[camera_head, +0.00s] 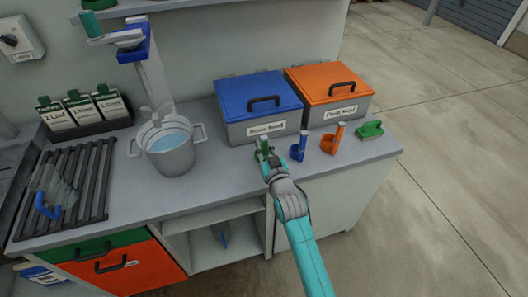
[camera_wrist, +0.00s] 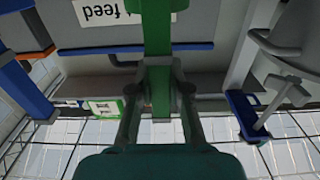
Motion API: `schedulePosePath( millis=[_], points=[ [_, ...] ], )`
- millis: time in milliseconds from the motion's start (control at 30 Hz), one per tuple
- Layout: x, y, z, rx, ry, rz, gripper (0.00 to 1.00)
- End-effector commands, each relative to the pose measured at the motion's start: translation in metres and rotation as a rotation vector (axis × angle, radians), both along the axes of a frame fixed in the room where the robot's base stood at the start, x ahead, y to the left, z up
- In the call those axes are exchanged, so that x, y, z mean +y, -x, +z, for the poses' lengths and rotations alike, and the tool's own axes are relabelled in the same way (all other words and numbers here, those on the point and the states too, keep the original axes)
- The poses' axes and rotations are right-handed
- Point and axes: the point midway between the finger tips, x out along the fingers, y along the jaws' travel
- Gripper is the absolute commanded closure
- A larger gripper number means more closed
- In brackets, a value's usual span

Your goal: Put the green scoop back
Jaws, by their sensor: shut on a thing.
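My gripper (camera_head: 268,161) is shut on the green scoop (camera_head: 263,147) at the front of the blue-lidded bin (camera_head: 262,104). The scoop stands upright, left of the blue scoop (camera_head: 299,147); whether it touches the counter I cannot tell. My gripper hides its lower part. In the wrist view, the green handle (camera_wrist: 157,30) runs between the two fingers (camera_wrist: 160,105). The orange scoop (camera_head: 329,142) stands upright on the counter farther right, in front of the orange-lidded bin (camera_head: 327,85).
A green brush (camera_head: 369,130) lies at the counter's right end. A metal pot of water (camera_head: 170,157) stands to the left, below a blue-and-teal fixture (camera_head: 131,41). A dark rack (camera_head: 65,184) and several labelled packets (camera_head: 80,109) are farther left. The counter (camera_head: 226,178) between pot and scoop is clear.

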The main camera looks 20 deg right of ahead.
Motion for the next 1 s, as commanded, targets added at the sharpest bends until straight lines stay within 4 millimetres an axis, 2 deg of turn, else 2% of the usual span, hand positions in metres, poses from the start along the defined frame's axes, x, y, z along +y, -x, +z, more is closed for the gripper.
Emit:
schedulePosePath(
  millis=[133, 533, 567, 633, 1000],
  points=[
    [0.0, 0.0, -0.021, 0.004, 0.0, 0.0, 1.0],
    [0.0, 0.0, -0.025, 0.001, 0.0, 0.0, 1.0],
    [0.0, 0.0, -0.025, 0.001, 0.0, 0.0, 0.76],
    [0.0, 0.0, -0.025, 0.001, 0.0, 0.0, 0.59],
    [0.0, 0.0, -0.021, 0.0, 0.0, 0.0, 0.58]
  ],
)
